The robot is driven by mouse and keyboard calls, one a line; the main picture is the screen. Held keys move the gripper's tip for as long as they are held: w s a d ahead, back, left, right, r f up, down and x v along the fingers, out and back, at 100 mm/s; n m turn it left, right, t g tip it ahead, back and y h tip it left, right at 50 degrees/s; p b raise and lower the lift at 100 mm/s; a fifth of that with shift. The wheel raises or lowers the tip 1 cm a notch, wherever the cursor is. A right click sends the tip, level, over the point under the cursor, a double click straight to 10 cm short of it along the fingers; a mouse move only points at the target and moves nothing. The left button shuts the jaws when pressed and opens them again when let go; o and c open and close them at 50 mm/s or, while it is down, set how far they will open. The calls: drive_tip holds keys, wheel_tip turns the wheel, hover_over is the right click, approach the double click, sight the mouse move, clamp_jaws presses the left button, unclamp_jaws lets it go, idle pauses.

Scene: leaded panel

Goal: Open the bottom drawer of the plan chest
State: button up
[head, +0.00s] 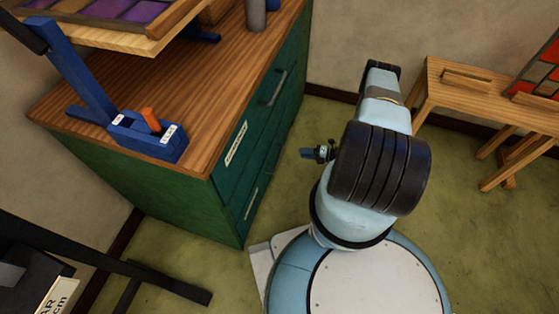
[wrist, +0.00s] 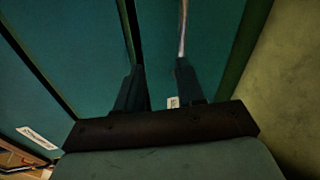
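The green plan chest (head: 150,195) with a wooden top stands at the left in the head view, its drawer fronts facing right towards my arm. An upper drawer has a metal handle (head: 278,88). The bottom drawer (head: 262,183) carries a pale label (head: 251,203) and looks shut; its handle is not clear there. In the wrist view a thin metal handle (wrist: 182,28) lies on the bottom drawer front, lined up with the right finger's tip. My gripper (wrist: 158,72) is open, its fingers apart and pointing at that front. Contact with the handle cannot be told.
A blue tool (head: 148,132) with an orange part and a grey cylinder (head: 256,15) sit on the chest top. A wooden bench (head: 465,85) stands at right. A black stand (head: 150,280) is at lower left. Green floor (head: 300,120) is clear before the chest.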

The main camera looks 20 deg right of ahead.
drive_tip(key=m+t, duration=0.1)
drive_tip(key=m, duration=0.1)
approach(279, 159)
drive_tip(key=x, duration=1)
drive_tip(key=shift+a+f, duration=0.2)
drive_tip(key=shift+f, duration=0.2)
clamp_jaws()
drive_tip(key=shift+s, duration=0.1)
